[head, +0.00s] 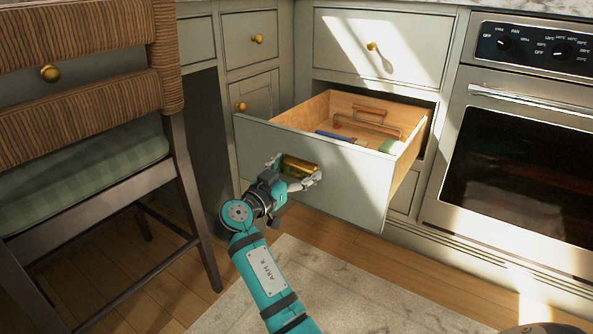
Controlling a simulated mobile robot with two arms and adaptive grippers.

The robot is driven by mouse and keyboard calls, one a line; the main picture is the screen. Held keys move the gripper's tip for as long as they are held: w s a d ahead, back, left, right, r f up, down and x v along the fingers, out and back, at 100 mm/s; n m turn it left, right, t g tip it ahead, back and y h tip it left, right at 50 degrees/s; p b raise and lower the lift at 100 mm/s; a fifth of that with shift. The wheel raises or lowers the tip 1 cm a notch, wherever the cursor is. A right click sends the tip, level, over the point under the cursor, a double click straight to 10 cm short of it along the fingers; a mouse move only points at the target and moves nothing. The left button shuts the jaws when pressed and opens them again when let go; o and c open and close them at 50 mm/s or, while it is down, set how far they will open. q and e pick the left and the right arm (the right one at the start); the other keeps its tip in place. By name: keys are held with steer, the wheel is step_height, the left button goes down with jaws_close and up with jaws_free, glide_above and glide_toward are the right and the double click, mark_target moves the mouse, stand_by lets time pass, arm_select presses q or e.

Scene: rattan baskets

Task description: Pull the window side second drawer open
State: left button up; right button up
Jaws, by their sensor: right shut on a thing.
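The second drawer (352,192) stands pulled out from the grey-green cabinet, below a closed top drawer (345,45). Its wooden inside shows, with a wooden-handled item (366,124), a blue item and a green item in it. My right gripper (297,172) is at the drawer's front, shut on the brass knob (300,165). The fingers hide part of the knob. My left gripper is not in view.
A woven chair (85,95) with a green checked cushion stands at the left. An oven (520,165) is at the right of the drawer. A pale rug (330,290) lies on the wooden floor in front.

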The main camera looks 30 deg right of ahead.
steer(key=o, duration=1.5)
step_height(320, 180, up, 10)
steer(key=shift+r, duration=0.1)
